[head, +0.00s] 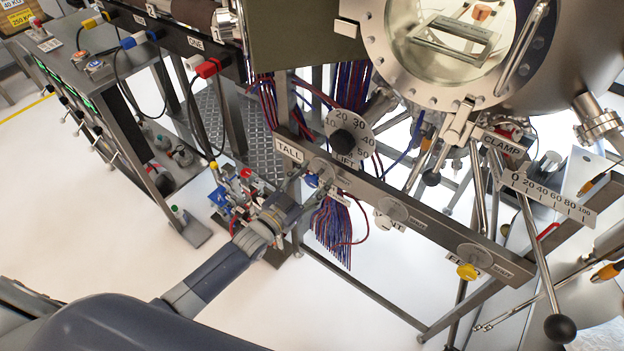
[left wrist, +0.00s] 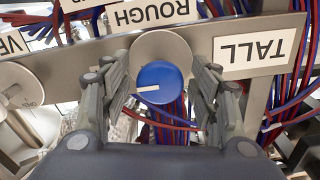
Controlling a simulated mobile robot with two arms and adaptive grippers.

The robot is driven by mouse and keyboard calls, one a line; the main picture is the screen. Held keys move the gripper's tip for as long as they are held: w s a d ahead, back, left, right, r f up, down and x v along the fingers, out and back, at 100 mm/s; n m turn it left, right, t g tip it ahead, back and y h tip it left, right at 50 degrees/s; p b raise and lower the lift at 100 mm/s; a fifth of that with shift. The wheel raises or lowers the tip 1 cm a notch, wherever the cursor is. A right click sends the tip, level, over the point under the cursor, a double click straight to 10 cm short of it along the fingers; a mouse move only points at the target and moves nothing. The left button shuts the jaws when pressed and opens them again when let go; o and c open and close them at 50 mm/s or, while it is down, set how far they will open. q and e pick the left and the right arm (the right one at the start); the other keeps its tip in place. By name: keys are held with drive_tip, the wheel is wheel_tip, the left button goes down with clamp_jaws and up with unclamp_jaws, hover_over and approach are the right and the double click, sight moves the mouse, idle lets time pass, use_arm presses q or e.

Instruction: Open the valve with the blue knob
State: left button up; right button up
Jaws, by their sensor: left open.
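The blue knob (left wrist: 160,82) sits on a round metal disc on a grey rail, beside the TALL label (left wrist: 250,50) and under the ROUGH label (left wrist: 150,12) in the left wrist view. A white line on the knob runs from its middle to the left, nearly level. In the head view the blue knob (head: 312,180) is small and partly hidden near the rail's left end. My left gripper (head: 300,192) is open at the knob, with one finger on each side. Gaps show between the fingers and the knob. My right gripper is not in view.
The rail (head: 365,191) also carries a yellow knob (head: 467,271) further right. A black lift knob (head: 343,142) on a numbered dial stands above it. Red and blue wires (head: 335,235) hang behind. The round chamber window (head: 450,40) is above right, near a black-ended lever (head: 560,328).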

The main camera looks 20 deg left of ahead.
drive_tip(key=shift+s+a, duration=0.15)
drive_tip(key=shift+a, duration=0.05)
use_arm(q)
drive_tip(key=c, duration=1.1)
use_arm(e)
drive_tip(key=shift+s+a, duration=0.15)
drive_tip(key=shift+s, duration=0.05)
use_arm(q)
drive_tip(key=shift+n, duration=0.4)
drive_tip(key=n, duration=0.7)
drive_tip(key=shift+a+n, duration=0.1)
drive_tip(key=shift+n, duration=0.2)
drive_tip(key=n+b, duration=0.2)
drive_tip(key=n, duration=0.3)
drive_tip(key=shift+f, duration=0.1)
drive_tip(key=shift+a+n+b, duration=0.1)
drive_tip(key=shift+n+b, duration=0.65)
drive_tip(key=shift+n, duration=1.45)
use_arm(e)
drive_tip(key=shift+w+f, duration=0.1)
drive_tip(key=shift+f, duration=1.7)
